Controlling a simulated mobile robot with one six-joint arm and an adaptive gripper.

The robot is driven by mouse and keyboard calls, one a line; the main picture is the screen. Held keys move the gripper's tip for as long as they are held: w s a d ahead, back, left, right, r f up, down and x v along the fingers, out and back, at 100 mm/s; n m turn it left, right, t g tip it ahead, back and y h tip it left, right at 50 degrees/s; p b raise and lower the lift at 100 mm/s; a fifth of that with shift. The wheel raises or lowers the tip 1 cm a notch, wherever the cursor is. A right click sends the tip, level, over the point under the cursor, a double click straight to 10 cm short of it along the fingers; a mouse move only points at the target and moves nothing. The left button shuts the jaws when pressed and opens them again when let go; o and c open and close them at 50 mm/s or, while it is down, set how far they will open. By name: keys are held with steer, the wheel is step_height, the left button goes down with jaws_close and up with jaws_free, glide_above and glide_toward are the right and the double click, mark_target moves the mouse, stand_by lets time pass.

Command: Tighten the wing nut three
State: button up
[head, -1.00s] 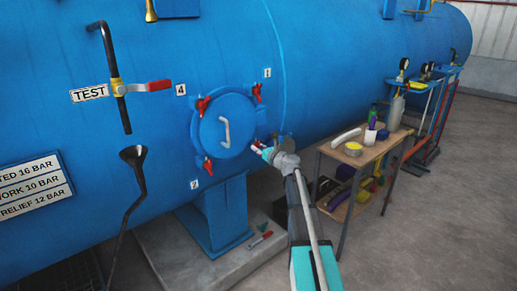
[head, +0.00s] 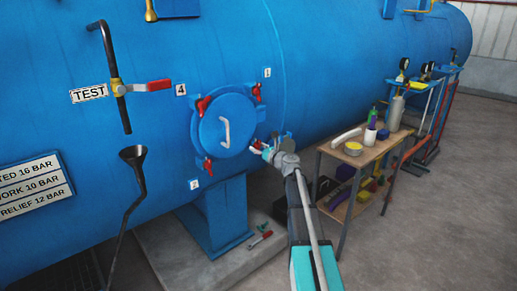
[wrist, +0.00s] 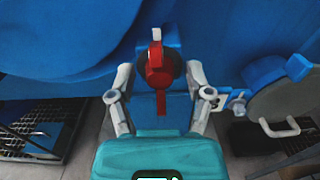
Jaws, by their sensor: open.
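The blue round hatch (head: 224,122) on the tank has red wing nuts around its rim. The wing nut at its lower right (head: 256,143) is at my gripper (head: 263,149); no number label shows beside it. In the wrist view this red wing nut (wrist: 158,70) lies between the spread fingers of my gripper (wrist: 159,78), with one wing pointing up and one down. The fingers are open, with a visible gap to the nut on both sides. Other red wing nuts sit at upper left (head: 203,103), upper right (head: 257,91) and lower left (head: 208,165).
A wooden bench (head: 335,152) with bottles and a yellow roll stands to the right of my arm. A grey disc with a handle (wrist: 285,115) is close on the right in the wrist view. A red-handled tool (head: 261,240) lies on the concrete plinth below.

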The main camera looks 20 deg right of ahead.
steer(key=v, duration=1.2)
stand_by(0.6)
steer(key=s+a+f+n+g+y, duration=0.1)
steer(key=s+a+f+n+g, duration=0.25)
steer(key=a+n, duration=0.3)
steer(key=s+a+f+n+g, duration=0.25)
steer(key=a+f+n, duration=0.2)
steer(key=a, duration=0.35)
steer(key=s+a+f+n+g+y, duration=0.1)
steer(key=s+a+f+n+g, duration=0.25)
steer(key=a+n, duration=0.35)
steer(key=s+a+f+n+g+h, duration=0.2)
steer(key=s+f+n+g+h, duration=0.15)
steer(key=s+n, duration=0.4)
steer(key=s+a+f+n+g+h, duration=0.2)
steer(key=s+f+n+g+h, duration=0.15)
steer(key=s+n, duration=0.4)
step_height(320, 180, up, 18)
steer(key=p, duration=1.8)
steer(key=shift+g+h, duration=0.3)
steer(key=shift+g, duration=0.05)
